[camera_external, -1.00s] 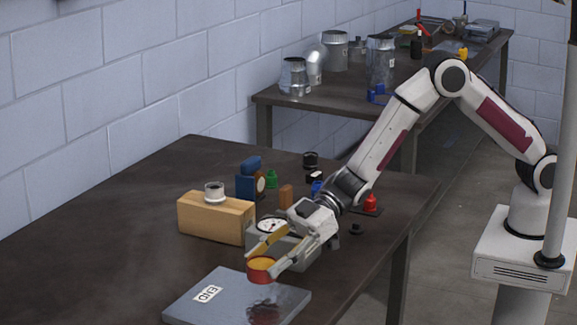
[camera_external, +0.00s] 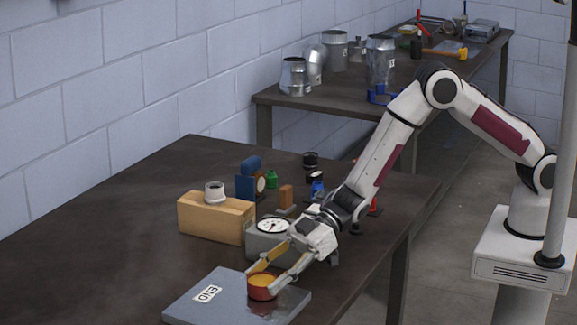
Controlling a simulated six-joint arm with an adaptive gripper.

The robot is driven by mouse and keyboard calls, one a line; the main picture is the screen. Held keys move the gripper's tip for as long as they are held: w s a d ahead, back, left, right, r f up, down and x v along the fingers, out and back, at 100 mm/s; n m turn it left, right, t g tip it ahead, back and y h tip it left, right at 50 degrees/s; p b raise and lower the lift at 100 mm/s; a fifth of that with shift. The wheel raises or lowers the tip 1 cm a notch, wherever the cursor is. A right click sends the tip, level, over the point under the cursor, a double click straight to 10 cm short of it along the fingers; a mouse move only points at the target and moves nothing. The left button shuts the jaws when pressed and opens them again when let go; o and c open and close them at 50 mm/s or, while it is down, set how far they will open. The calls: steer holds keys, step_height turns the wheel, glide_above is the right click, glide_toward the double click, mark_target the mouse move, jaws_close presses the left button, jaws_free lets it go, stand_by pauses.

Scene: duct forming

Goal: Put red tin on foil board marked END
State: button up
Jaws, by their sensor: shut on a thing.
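The red tin (camera_external: 262,293) has an orange-yellow top. My gripper (camera_external: 262,280) is shut on it, one finger on each side. The tin is upright over the right part of the grey foil board (camera_external: 200,312), low and close to its surface. I cannot tell for sure whether it touches the board. The board lies at the table's front edge and bears a white label (camera_external: 207,293) whose letters look upside down and are hard to read.
A grey box with a round dial (camera_external: 270,238) stands just behind my gripper. A wooden block (camera_external: 216,217) with a white-rimmed jar (camera_external: 214,192) on it is to the left. Several small items stand farther back. The table's left side is clear.

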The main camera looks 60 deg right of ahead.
stand_by(0.3)
steer(key=o, duration=1.3)
steer(key=shift+f, duration=0.15)
steer(key=shift+r, duration=0.2)
steer(key=v, duration=1.2)
